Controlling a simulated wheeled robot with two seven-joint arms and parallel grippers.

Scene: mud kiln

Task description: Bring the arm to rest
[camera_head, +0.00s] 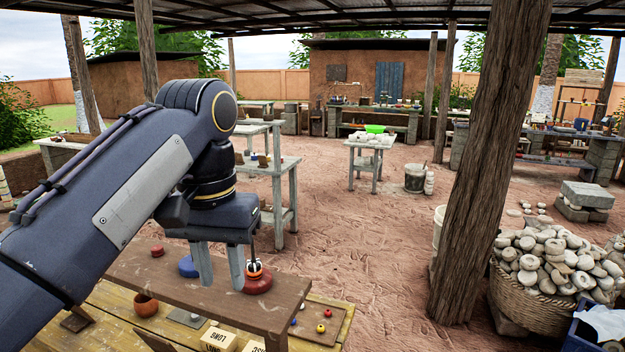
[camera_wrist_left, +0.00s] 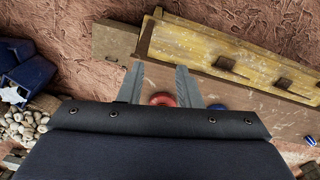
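My left arm comes in from the left in the head view. Its gripper (camera_head: 219,277) points down over the brown wooden shelf board (camera_head: 180,286), with its two grey fingers apart and nothing seen held between them. My right gripper is not in view.
A blue round item (camera_head: 187,266), a small red item (camera_head: 157,251) and an orange-brown pot (camera_head: 146,305) are near the gripper. A wooden post (camera_head: 487,160) and a basket of pale round pieces (camera_head: 540,305) stand right.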

